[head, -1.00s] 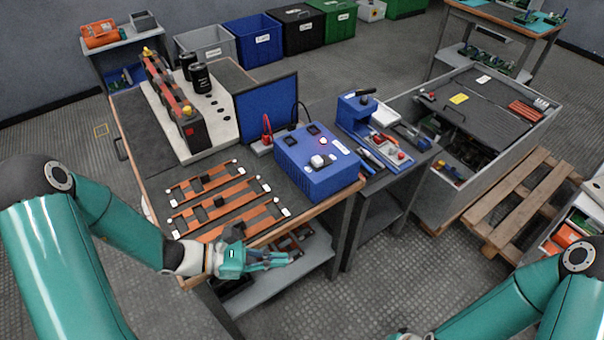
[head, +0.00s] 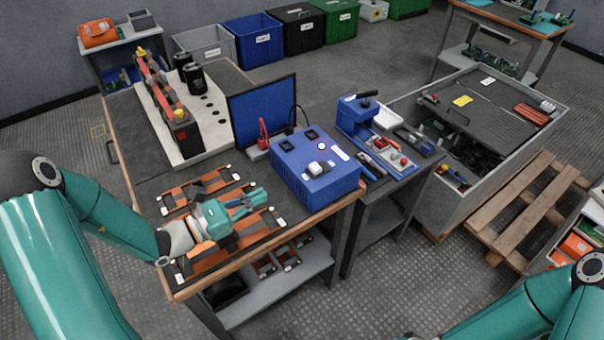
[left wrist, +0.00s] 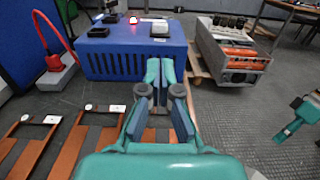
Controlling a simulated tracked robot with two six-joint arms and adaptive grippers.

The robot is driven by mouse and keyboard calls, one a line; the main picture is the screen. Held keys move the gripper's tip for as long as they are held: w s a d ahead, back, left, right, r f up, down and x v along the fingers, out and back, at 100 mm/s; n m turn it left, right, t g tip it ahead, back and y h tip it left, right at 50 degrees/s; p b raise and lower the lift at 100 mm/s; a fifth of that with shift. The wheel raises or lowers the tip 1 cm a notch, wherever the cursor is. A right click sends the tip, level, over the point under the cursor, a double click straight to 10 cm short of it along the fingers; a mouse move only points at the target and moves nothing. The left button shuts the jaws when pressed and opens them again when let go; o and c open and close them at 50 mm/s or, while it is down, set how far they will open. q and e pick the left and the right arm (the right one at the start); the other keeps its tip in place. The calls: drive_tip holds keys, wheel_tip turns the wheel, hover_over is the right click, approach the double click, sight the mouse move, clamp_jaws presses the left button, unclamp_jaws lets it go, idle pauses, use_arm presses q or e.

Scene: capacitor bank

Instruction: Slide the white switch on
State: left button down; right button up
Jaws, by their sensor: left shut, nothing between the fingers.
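The blue power box (head: 308,182) stands on the workbench near its right front edge. The white switch (head: 318,168) sits on its top face and also shows in the left wrist view (left wrist: 159,28). A small round light (head: 321,146) glows near it. My left gripper (head: 262,196) is shut and empty above the copper-and-black frames, left of the box and apart from it. In the left wrist view its fingertips (left wrist: 160,66) point toward the box's vented front face.
Several copper-and-black frames (head: 201,191) lie on the bench left of the box. A blue tool stand (head: 356,115) is to the right.

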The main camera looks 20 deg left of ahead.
sight(311, 170)
use_arm(q)
drive_tip(key=p+x, duration=0.1)
drive_tip(key=x, duration=1.1)
drive_tip(key=shift+w+d, duration=0.15)
use_arm(e)
drive_tip(key=shift+r, duration=0.65)
use_arm(q)
drive_tip(key=shift+w+f, duration=0.1)
use_arm(e)
drive_tip(key=shift+f, duration=0.1)
